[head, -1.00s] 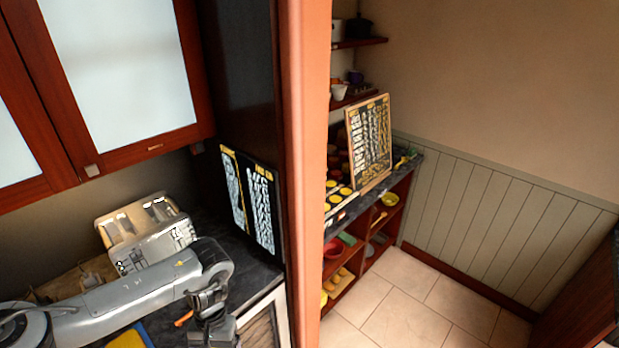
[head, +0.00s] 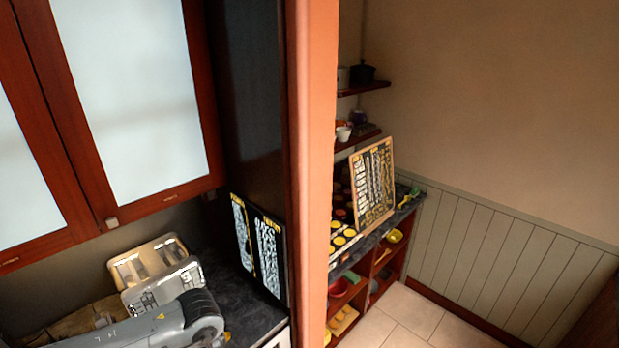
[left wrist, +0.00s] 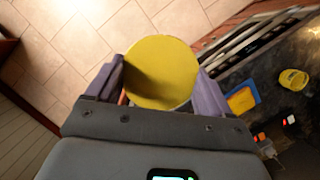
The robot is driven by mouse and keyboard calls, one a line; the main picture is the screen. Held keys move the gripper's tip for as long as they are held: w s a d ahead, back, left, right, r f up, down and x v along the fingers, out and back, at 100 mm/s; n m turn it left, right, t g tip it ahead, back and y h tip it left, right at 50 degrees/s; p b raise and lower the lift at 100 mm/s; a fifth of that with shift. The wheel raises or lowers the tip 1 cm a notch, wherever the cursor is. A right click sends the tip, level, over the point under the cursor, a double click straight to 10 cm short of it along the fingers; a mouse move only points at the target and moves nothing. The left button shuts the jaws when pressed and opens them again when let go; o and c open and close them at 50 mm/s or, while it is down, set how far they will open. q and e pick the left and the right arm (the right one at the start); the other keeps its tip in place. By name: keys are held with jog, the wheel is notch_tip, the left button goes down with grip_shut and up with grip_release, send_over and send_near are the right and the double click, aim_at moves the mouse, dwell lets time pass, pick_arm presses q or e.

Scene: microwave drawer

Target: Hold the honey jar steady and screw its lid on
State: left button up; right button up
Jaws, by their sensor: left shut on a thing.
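In the left wrist view, my left gripper (left wrist: 160,76) is shut around a round thing with a flat yellow top, which looks like the honey jar (left wrist: 161,70). One purple-grey finger is on each side of it. A pale edge shows below the yellow disc, and the rest of its body is hidden beneath. I cannot tell whether the yellow top is a lid. A small round yellow thing (left wrist: 293,79) lies apart on the dark counter at the right; I cannot tell if it is a lid. My right gripper is in neither view.
The dark counter (head: 235,273) carries a silver toaster-like appliance (head: 165,287) and black menu boards (head: 258,247). An orange post (head: 312,150) divides it from a shelf unit (head: 393,262). A blue-and-yellow thing (left wrist: 242,100) lies on the counter. Open tiled floor (left wrist: 65,50) shows below the gripper.

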pick_arm(q)
jog(key=shift+m+y, duration=0.3)
jog(key=shift+m, duration=0.9)
jog(key=m, duration=0.2)
jog(key=m+y, duration=0.1)
jog(key=shift+w+d+m, duration=0.35)
jog(key=shift+m, duration=0.05)
jog(key=w+a+f+m+t, duration=0.3)
jog(key=w+a+m, duration=0.4)
jog(key=a+m, duration=0.4)
jog(key=w+a+f+m+t, duration=0.3)
jog(key=w+a+m, duration=0.3)
jog(key=a+m, duration=0.4)
jog(key=s+a+f+m, duration=0.2)
jog(key=a, duration=1.5)
jog(key=s+a+f+n, duration=0.2)
jog(key=s+a, duration=0.9)
jog(key=a, duration=0.3)
jog(key=shift+f+g+y, duration=0.3)
jog(key=shift+f, duration=0.05)
